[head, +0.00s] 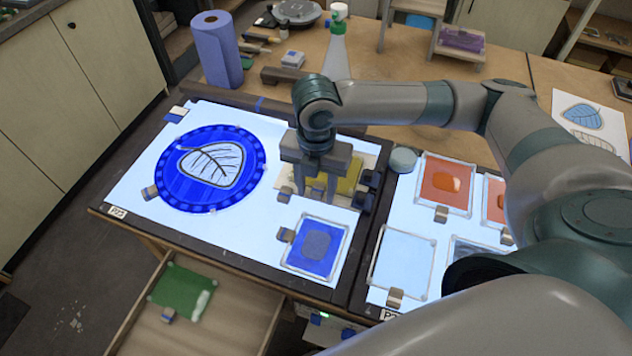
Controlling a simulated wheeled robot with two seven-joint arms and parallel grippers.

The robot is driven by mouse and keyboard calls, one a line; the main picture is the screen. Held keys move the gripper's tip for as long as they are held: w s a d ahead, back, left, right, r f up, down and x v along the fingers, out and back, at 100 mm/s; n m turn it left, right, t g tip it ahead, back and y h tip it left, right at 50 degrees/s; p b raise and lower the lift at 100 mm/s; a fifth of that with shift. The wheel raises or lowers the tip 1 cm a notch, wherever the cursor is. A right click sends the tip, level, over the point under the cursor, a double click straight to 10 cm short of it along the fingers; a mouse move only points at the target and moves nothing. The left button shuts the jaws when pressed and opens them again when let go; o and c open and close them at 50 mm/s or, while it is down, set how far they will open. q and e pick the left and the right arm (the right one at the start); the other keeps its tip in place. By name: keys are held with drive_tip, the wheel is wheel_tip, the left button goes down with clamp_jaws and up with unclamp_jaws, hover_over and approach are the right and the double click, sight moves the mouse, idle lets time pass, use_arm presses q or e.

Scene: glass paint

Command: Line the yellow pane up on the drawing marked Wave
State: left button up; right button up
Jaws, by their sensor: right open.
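The yellow pane (348,180) lies at the right part of the left light table, on or beside a pale sheet (367,160). It is partly hidden behind my right gripper. My right gripper (315,192) points down over the pane's left side, with its fingers apart. I cannot tell whether the fingers touch the pane or a small clip by it. No marking that reads Wave is legible, and any drawing under the pane is hidden. My left gripper is not in view.
A round blue pane with a leaf drawing (212,168) fills the light table's left. A square blue pane (317,246) lies in front of my right gripper. Orange panes (446,184) and clear panes (402,262) lie on the right light table. An open drawer (235,317) holds a green pane (183,289).

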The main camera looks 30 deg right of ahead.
drive_tip(key=shift+r, duration=0.1)
wheel_tip(320, 180, up, 17)
drive_tip(key=b, duration=0.3)
idle(0.4)
idle(0.5)
